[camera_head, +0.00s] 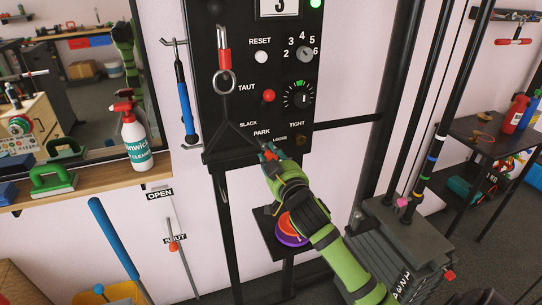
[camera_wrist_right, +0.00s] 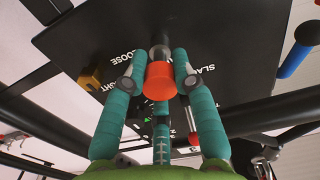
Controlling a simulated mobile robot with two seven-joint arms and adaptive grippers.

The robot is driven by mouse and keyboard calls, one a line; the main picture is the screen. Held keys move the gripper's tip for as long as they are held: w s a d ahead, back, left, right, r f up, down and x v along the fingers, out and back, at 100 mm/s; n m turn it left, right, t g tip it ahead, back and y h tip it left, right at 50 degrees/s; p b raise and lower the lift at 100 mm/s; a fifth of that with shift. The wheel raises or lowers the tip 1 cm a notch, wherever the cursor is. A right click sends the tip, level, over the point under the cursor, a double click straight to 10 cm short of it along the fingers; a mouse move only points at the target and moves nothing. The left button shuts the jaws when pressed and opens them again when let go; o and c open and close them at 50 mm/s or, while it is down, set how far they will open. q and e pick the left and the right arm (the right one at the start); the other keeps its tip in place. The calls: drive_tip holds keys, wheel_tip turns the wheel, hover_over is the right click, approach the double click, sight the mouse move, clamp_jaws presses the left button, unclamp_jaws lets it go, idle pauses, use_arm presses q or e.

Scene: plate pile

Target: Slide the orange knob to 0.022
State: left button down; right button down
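The orange knob (camera_wrist_right: 161,80) sits on a grey stem on the black panel in the right wrist view. In the head view my right gripper (camera_head: 268,152) is at the panel's lower edge, by the PARK and LOOSE lettering, and mostly covers the knob. The black panel (camera_head: 213,100) carries the SLACK, LOOSE and TIGHT marks. No scale reading for the knob is legible. My left gripper is not in view.
A red button (camera_head: 268,95), a black dial (camera_head: 298,96) and a brass-coloured block (camera_head: 303,145) are close by on the panel. A blue-handled tool (camera_head: 185,107) hangs at its left. Black posts (camera_head: 410,95) stand to the right. A purple and orange disc stack (camera_head: 290,230) lies below.

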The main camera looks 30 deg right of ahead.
drive_tip(key=shift+x, duration=1.2)
drive_tip(key=shift+r, duration=0.15)
drive_tip(key=c, duration=1.2)
unclamp_jaws()
drive_tip(key=shift+c, duration=0.2)
drive_tip(key=shift+o, duration=1.4)
drive_tip(key=shift+w, duration=0.2)
drive_tip(key=shift+s, duration=0.25)
drive_tip(key=v, duration=1.1)
drive_tip(key=shift+s, duration=0.3)
